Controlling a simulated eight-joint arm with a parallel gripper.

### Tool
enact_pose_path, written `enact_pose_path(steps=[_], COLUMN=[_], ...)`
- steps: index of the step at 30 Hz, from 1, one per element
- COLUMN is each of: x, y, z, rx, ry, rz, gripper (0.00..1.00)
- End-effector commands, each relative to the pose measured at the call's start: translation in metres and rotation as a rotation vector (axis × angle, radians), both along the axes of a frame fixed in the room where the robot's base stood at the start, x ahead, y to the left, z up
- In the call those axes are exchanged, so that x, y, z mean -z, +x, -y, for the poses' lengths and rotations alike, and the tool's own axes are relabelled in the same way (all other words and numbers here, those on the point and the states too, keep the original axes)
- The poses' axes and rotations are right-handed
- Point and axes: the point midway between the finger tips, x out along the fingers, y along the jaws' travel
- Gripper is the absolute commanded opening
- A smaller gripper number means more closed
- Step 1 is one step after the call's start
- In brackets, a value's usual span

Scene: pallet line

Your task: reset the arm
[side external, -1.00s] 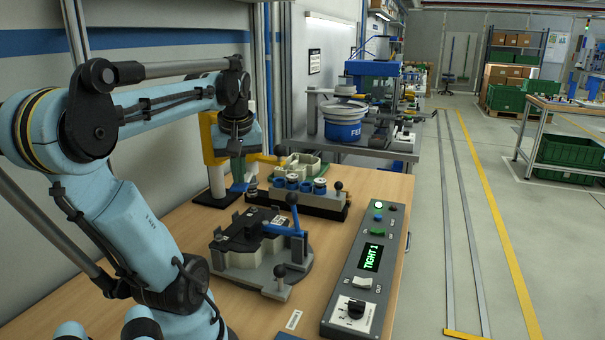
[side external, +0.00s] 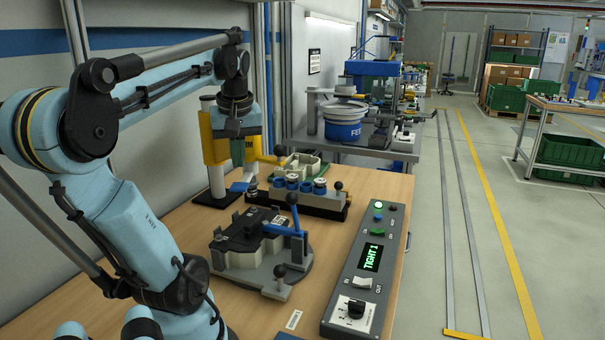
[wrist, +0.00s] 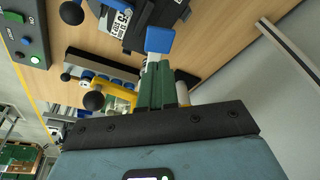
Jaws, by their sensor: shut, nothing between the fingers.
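My gripper (side external: 238,160) hangs beneath the wrist of my blue arm, in front of the yellow press stand (side external: 214,150). Its green fingers are shut with nothing between them, and they also show in the wrist view (wrist: 158,80). The fingertips are above the bench and apart from the dark clamp fixture (side external: 245,235) with its blue lever, which stands nearer the camera. The fixture's label and dark plate show at the top of the wrist view (wrist: 122,20). The arm partly hides the press stand.
A rack with blue cups (side external: 292,183) stands behind the fixture, with a pale green casting (side external: 305,165) behind it.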

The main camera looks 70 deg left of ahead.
Motion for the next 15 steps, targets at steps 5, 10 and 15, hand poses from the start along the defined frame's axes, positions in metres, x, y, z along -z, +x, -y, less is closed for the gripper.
enact_pose_path(steps=[5,10,15], x=[0.015,0.042,0.069], y=[0.033,0.084,0.118], z=[0.024,0.078,0.143], rx=[0.195,0.553,0.906], ry=[0.032,0.093,0.158], rz=[0.026,0.083,0.152], gripper=[0.00,0.00,0.00])
